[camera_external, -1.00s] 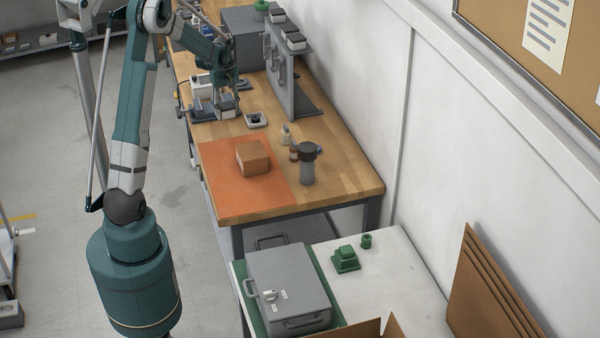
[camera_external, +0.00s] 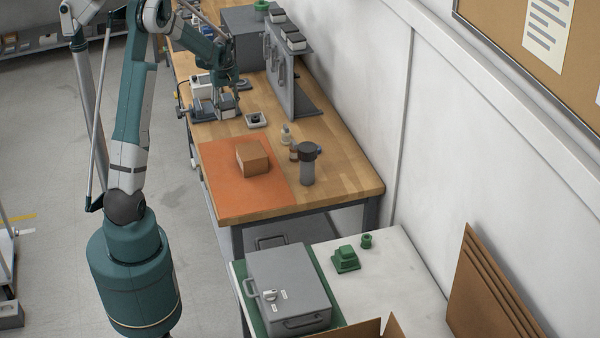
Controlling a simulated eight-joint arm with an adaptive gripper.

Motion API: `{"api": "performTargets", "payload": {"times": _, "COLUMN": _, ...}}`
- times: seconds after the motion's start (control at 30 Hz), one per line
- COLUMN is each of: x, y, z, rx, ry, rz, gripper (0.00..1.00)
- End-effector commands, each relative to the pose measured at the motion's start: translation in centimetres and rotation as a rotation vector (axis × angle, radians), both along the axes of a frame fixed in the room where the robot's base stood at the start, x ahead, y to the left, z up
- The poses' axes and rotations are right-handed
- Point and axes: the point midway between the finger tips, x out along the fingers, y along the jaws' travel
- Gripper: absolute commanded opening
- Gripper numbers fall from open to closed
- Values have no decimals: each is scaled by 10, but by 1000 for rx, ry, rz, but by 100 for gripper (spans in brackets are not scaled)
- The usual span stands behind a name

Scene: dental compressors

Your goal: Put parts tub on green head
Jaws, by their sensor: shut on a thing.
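My gripper (camera_external: 228,93) is low over the far left part of the wooden bench. It is shut on a small grey object (camera_external: 227,104), partly hidden by the fingers; I cannot tell whether this is the parts tub or whether it touches the bench. A small shallow grey tray (camera_external: 257,120) with a dark piece in it lies just to the right of the gripper. A green block-like part (camera_external: 345,260), possibly the green head, sits on the white table in front, well away from the gripper. A smaller green part (camera_external: 366,241) stands beside it.
An orange mat (camera_external: 225,200) with a brown box (camera_external: 252,158) lies on the near bench. A dark-topped grey cylinder (camera_external: 307,170) and small bottles stand right of it. A grey upright rack (camera_external: 290,85) stands behind. A grey case (camera_external: 288,285) fills the white table's left.

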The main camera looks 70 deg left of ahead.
Motion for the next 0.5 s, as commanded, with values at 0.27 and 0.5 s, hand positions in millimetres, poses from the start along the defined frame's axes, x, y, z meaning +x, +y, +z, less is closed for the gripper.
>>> {"api": "performTargets", "payload": {"times": 0.27, "x": 0, "y": 0, "z": 31, "rx": 0, "ry": 0, "rz": 0, "gripper": 24}}
{"api": "performTargets", "payload": {"times": 0.5, "x": 0, "y": 0, "z": 80, "rx": 0, "ry": 0, "rz": 0, "gripper": 24}}
